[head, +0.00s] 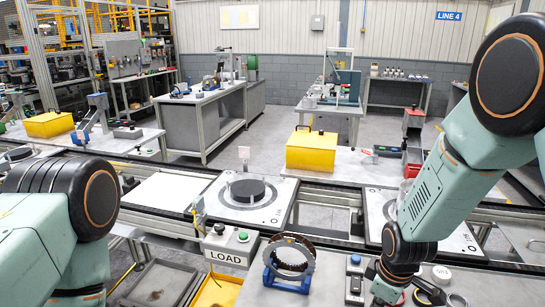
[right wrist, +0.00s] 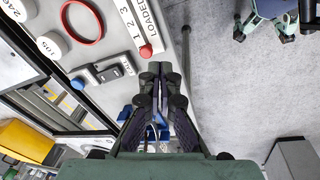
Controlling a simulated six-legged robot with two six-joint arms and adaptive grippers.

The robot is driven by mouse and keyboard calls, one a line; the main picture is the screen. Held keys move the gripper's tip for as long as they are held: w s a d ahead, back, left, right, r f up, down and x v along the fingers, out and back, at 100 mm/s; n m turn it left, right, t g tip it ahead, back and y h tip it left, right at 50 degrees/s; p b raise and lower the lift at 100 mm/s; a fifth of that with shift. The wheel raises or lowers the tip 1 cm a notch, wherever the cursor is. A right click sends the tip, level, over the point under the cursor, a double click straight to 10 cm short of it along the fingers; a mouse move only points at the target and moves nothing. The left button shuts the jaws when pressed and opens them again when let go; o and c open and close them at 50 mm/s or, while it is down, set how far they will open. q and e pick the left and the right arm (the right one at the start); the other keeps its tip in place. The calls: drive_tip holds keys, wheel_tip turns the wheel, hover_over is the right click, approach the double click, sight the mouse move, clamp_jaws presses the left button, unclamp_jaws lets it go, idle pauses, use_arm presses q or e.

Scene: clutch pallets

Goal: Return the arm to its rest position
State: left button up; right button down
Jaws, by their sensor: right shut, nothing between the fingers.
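My right arm (head: 432,190) comes in from the right in the head view and bends down to the front bench. Its fingers are hard to make out there. A metal ring stands in a blue cradle (head: 290,287) on the front bench. A pallet (head: 225,208) with a dark disc lies on the conveyor.
A LOAD button box (head: 228,245) stands left of the cradle. In the wrist view, a red ring (right wrist: 101,22), round labelled pieces and a LOADED 1 2 3 board (right wrist: 135,22) lie on the bench. Yellow box (head: 312,152) stands behind the conveyor.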

drive_tip(key=s+f+m+g+b, duration=0.2)
drive_tip(key=s+f+m+b, duration=0.9)
drive_tip(key=s+f+b, duration=1)
drive_tip(key=s+f, duration=0.9)
drive_tip(key=f, duration=0.3)
drive_tip(key=shift+s+d+f, duration=0.2)
drive_tip(key=shift+s+f, duration=0.1)
drive_tip(key=shift+f, duration=0.05)
